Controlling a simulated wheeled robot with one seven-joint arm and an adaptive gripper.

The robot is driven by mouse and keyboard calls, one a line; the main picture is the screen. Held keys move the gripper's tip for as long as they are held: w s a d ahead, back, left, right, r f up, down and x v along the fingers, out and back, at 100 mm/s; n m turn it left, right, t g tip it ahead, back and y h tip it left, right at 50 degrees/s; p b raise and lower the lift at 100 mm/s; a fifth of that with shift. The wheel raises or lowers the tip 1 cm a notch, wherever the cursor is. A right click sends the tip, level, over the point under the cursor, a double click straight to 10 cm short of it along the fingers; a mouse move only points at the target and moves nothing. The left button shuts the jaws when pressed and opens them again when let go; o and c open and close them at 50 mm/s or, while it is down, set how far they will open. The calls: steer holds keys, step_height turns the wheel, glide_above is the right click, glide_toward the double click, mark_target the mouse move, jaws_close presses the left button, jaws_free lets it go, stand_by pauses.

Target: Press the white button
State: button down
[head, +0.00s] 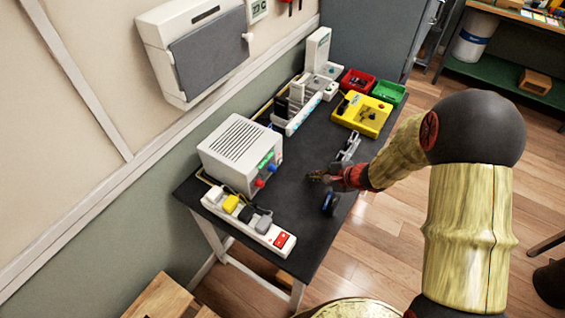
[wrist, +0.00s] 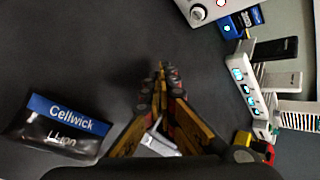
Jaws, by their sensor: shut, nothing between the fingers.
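A white casing at the top edge of the wrist view carries a round whitish part (wrist: 198,12) and a small red spot. I cannot tell whether that round part is the white button. In the head view a white vented box (head: 232,150) stands on the dark table, with a green light and a blue and a red knob on its front. My gripper (head: 318,177) is over the table, to the right of that box and apart from it. In the wrist view my gripper (wrist: 160,72) is shut with its tips together, empty.
A Cellwick battery pack (wrist: 62,127) lies left of my gripper in the wrist view. A power strip (head: 250,222) with a red switch lies at the table's near left. A white rack (head: 303,112), a red bin (head: 356,80), a green bin (head: 388,92) and a yellow tray (head: 362,114) stand farther back.

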mark_target(280, 162)
steer(key=w+a, duration=0.1)
steer(key=a, duration=0.1)
steer(key=w+a, duration=0.1)
steer(key=a, duration=0.1)
steer(key=w+a, duration=0.2)
steer(key=shift+w+a, duration=0.4)
steer(key=shift+a, duration=0.3)
steer(key=shift+w+a, duration=0.15)
stand_by(1.2)
steer(key=shift+w+a+b, duration=0.1)
steer(key=shift+a+b, duration=0.1)
steer(key=shift+b, duration=0.15)
steer(key=shift+w+a, duration=0.25)
steer(key=shift+a, duration=0.15)
stand_by(0.7)
steer(key=shift+d+b, duration=0.1)
steer(key=shift+b, duration=0.2)
steer(key=shift+s+d+b, duration=0.35)
steer(key=shift+s+d, duration=0.15)
steer(key=shift+d, duration=0.15)
